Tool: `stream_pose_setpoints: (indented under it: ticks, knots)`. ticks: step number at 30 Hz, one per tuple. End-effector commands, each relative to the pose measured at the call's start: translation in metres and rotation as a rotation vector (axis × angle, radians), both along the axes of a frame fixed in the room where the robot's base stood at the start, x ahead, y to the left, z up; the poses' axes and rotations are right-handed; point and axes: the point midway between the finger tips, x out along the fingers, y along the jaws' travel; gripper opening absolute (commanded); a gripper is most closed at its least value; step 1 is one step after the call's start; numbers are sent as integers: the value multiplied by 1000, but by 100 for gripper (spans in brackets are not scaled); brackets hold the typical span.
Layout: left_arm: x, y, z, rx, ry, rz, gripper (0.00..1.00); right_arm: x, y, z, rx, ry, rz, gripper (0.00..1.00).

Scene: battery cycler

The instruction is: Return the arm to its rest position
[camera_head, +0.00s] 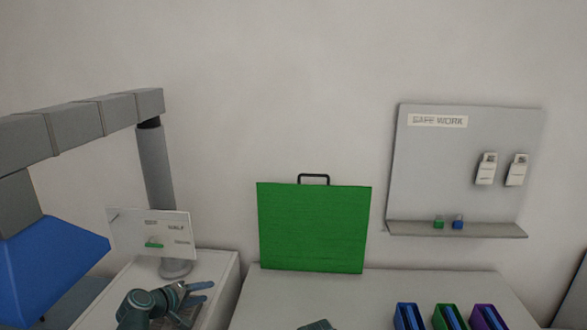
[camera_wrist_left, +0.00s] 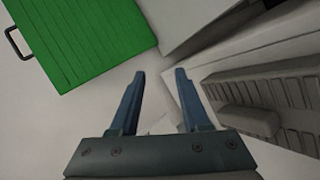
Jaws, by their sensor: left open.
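My left gripper (camera_head: 208,291) is low at the left in the head view, over the light cabinet beside the small sign. Its two blue-grey fingers point right and are apart. In the left wrist view the same gripper (camera_wrist_left: 158,72) shows its fingers wide apart with nothing between them. A small dark teal piece at the bottom edge of the head view may be part of my right arm; no right gripper fingers show.
A green panel with a black handle (camera_head: 314,228) stands against the wall; it also shows in the left wrist view (camera_wrist_left: 85,40). A sign (camera_head: 150,232) stands on the left cabinet (camera_head: 222,268). Blue, green and purple holders (camera_head: 446,317) are at lower right. A safety board (camera_head: 430,160) hangs above.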

Motion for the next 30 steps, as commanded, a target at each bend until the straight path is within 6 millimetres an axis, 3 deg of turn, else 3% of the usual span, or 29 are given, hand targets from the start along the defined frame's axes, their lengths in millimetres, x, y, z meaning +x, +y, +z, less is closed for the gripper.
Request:
stream_pose_setpoints:
  ticks: [1, 3, 6, 10, 15, 18, 24, 30]
  knots:
    - [-12, -40, -13, 62, 48, -102, 47, 0, 0, 0, 0, 0, 0, 72]
    - [-32, -83, -33, 159, 118, -238, 47, 0, 0, 0, 0, 0, 0, 72]
    - [-70, -137, -61, 315, 223, -438, 47, 0, 0, 0, 0, 0, 0, 72]
    - [-125, -183, -89, 528, 353, -672, 47, 0, 0, 0, 0, 0, 0, 72]
    - [-186, -207, -107, 791, 494, -900, 47, 0, 0, 0, 0, 0, 0, 72]
    - [-210, -210, -109, 909, 554, -980, 47, 0, 0, 0, 0, 0, 0, 72]
    - [-230, -210, -108, 1033, 612, -1049, 47, 0, 0, 0, 0, 0, 0, 72]
    - [-232, -208, -108, 1048, 622, -1054, 47, 0, 0, 0, 0, 0, 0, 72]
